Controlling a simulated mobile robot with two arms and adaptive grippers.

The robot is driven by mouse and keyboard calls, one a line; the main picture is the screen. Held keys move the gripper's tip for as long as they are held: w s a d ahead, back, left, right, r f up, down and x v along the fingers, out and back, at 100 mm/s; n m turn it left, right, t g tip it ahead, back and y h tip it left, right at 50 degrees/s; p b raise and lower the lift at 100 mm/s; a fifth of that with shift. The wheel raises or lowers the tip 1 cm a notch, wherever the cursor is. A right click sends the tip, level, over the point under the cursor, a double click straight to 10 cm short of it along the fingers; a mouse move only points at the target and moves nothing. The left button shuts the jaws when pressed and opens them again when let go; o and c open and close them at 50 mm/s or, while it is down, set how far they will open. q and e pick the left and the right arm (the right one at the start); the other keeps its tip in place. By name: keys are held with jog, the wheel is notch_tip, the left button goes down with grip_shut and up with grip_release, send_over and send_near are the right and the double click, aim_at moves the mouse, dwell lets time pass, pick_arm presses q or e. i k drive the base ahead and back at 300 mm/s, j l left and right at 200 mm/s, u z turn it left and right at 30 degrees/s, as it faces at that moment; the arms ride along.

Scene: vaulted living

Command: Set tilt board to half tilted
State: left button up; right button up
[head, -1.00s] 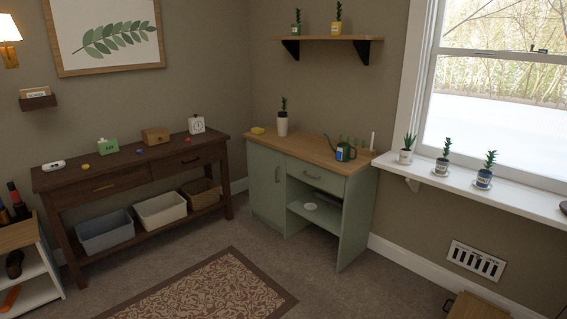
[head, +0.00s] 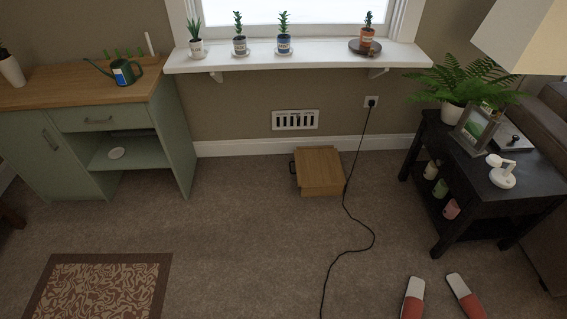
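A low wooden box-like piece with a flat board top (head: 320,167) stands on the carpet below the window, near the wall vent. It may be the tilt board. A small dark handle or knob shows on its left side. Its top looks flat or only slightly sloped; I cannot tell its exact angle from here.
A black cord (head: 352,215) runs from the wall outlet (head: 371,102) past the box's right side across the floor. A green cabinet (head: 165,150) stands left, a black side table (head: 448,150) right. Carpet before the box is open.

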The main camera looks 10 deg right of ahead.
aim_at(313, 167)
jog(key=i+j+z, duration=0.15)
jog(key=j+z, duration=0.2)
jog(key=j, duration=0.15)
jog(key=i+j+z, duration=0.1)
jog(key=j+z, duration=0.4)
jog(key=z, duration=0.15)
jog(key=i+j+z, duration=0.85)
jog(key=i+j, duration=0.05)
jog(key=j, duration=0.05)
